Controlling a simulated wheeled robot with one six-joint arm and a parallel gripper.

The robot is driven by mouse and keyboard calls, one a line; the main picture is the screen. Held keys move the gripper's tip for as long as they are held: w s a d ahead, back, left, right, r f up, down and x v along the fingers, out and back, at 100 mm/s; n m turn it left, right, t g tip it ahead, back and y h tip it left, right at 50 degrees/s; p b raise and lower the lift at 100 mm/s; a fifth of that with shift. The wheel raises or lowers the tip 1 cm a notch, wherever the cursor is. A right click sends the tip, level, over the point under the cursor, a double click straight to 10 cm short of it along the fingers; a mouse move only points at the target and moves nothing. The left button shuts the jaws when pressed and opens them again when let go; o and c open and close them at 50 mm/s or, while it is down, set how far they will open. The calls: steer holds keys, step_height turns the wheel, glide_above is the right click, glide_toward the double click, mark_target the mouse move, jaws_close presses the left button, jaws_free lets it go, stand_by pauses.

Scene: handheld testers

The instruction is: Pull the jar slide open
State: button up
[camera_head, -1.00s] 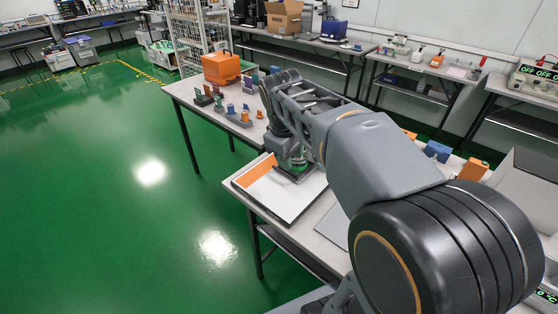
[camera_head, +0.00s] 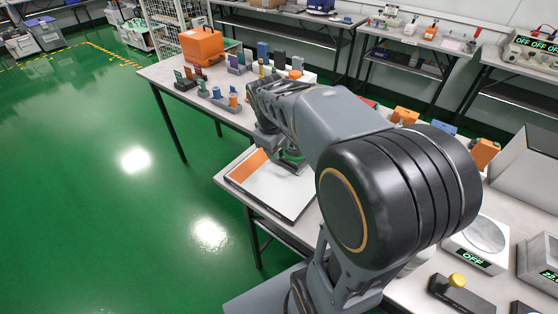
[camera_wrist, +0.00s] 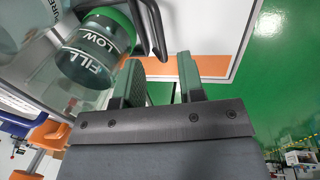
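A clear jar (camera_wrist: 92,55) with a green band and the words LOW and FILL shows at the upper left of the wrist view. In the head view only a small green part (camera_head: 292,155) shows beside my arm. A dark bent handle (camera_wrist: 154,28) stands just right of the jar; I cannot tell whether it belongs to the slide. My gripper (camera_wrist: 160,68) is open and empty, its two green-grey fingers apart. The handle lies just beyond the fingertips, with no clear contact. In the head view my arm hides most of the jar and the gripper.
A white board (camera_head: 274,198) with an orange strip lies on the near table under my gripper. Small testers and an orange box (camera_head: 201,48) stand on the table behind. A scale (camera_head: 482,240) and a yellow-knobbed device (camera_head: 456,283) are at right. Green floor is clear at left.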

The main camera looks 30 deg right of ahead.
steer(key=shift+w+d+f+b, duration=0.1)
steer(key=shift+d+f+b, duration=0.1)
steer(key=shift+f, duration=1)
steer(key=shift+w+d+f+b, duration=0.1)
steer(key=shift+d+f+b, duration=0.1)
steer(key=shift+f, duration=0.95)
jaws_close()
